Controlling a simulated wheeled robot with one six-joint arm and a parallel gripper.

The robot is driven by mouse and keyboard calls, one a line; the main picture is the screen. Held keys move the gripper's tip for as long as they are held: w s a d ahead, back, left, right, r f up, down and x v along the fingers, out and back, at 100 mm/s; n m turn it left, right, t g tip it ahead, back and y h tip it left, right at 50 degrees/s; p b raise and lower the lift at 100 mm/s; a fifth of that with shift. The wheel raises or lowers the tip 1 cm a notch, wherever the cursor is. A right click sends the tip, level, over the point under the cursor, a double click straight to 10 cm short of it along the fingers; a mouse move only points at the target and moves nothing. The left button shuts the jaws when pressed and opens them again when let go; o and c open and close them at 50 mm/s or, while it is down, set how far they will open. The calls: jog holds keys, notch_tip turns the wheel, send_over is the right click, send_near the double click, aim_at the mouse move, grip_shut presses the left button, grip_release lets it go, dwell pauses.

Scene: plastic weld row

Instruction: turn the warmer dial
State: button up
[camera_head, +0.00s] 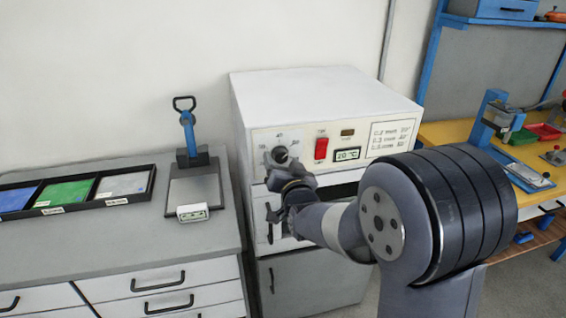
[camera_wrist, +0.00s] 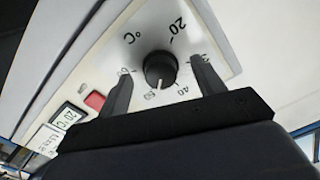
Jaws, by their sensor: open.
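The warmer dial (camera_head: 281,155) is a round black knob on the light front panel of a white warmer cabinet (camera_head: 315,92). In the wrist view the dial (camera_wrist: 160,68) sits inside a printed temperature scale, and its pale pointer mark faces the lower edge of the picture. My gripper (camera_head: 279,163) is in front of the panel at the dial. In the wrist view my gripper (camera_wrist: 162,88) is open, with one dark finger on each side of the dial and visible gaps between. In the head view the gripper partly hides the dial.
A red switch (camera_head: 321,148) and a small display reading 20 °C (camera_head: 347,154) are right of the dial. Left is a grey counter (camera_head: 120,240) with a tray of coloured sheets (camera_head: 68,193) and a blue-handled tool (camera_head: 189,135). A yellow workbench (camera_head: 450,134) stands right.

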jog(key=shift+c, duration=0.4)
jog(key=c, duration=0.9)
jog(key=m+b, duration=0.1)
jog(key=b, duration=0.1)
jog(key=shift+f+b, duration=0.2)
jog(key=shift+b, duration=0.15)
jog(key=shift+r+m+b, duration=0.1)
jog(key=shift+m+b, duration=0.4)
jog(key=shift+b, duration=0.35)
jog(key=shift+r, duration=0.1)
jog(key=o, duration=1)
